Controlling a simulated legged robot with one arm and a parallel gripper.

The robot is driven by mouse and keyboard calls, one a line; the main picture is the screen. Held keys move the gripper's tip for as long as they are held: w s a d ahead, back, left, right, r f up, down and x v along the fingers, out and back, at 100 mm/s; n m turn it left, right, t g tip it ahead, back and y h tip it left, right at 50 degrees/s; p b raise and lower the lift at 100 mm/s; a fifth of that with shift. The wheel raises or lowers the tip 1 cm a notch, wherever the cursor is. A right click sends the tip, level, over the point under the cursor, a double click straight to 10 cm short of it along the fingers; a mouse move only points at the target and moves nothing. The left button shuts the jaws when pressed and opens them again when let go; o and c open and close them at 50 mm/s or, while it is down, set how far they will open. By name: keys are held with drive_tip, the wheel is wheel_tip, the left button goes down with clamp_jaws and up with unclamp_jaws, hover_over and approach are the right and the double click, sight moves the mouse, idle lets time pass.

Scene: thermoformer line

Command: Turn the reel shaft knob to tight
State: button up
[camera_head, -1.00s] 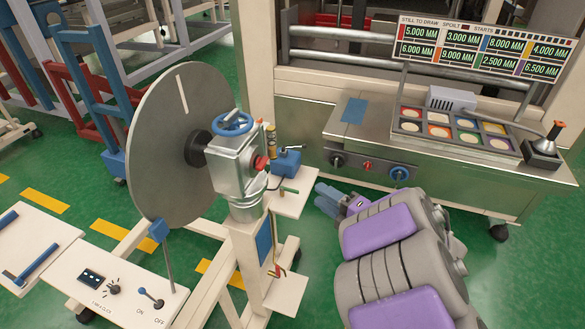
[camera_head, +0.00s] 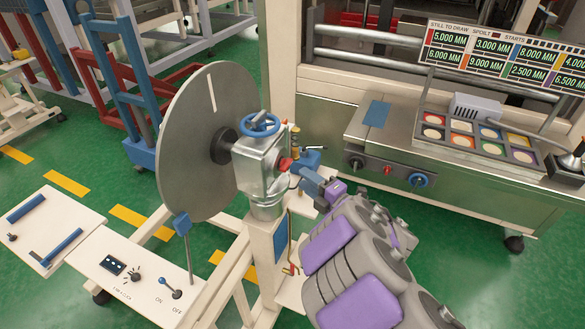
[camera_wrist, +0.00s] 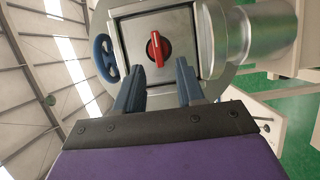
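The reel shaft knob (camera_head: 285,163) is a small red knob on the side of a silver metal housing (camera_head: 255,165) beside the big grey reel disc (camera_head: 200,140). In the wrist view the knob (camera_wrist: 158,49) is a red bar handle on a dark round base, in the middle of a square plate. My gripper (camera_head: 306,174) is close in front of the knob in the head view. In the wrist view my gripper (camera_wrist: 158,78) has its two blue fingers apart, one either side below the knob, with nothing between them. Neither finger visibly touches the knob.
A blue handwheel (camera_head: 260,125) sits on top of the housing. A panel with a switch (camera_head: 171,290) is at the lower left. The machine bench (camera_head: 470,185) stands at the right.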

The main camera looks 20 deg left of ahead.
sight(289, 166)
drive_tip(key=x, duration=0.5)
drive_tip(key=shift+w+a+r, duration=0.1)
drive_tip(key=shift+w+a, duration=0.1)
drive_tip(key=shift+w, duration=0.05)
drive_tip(key=shift+a, duration=0.5)
drive_tip(key=c, duration=0.7)
drive_tip(key=shift+o, duration=0.2)
drive_tip(key=shift+d, duration=0.1)
drive_tip(key=shift+d+f, duration=0.1)
drive_tip(key=shift+f, duration=0.15)
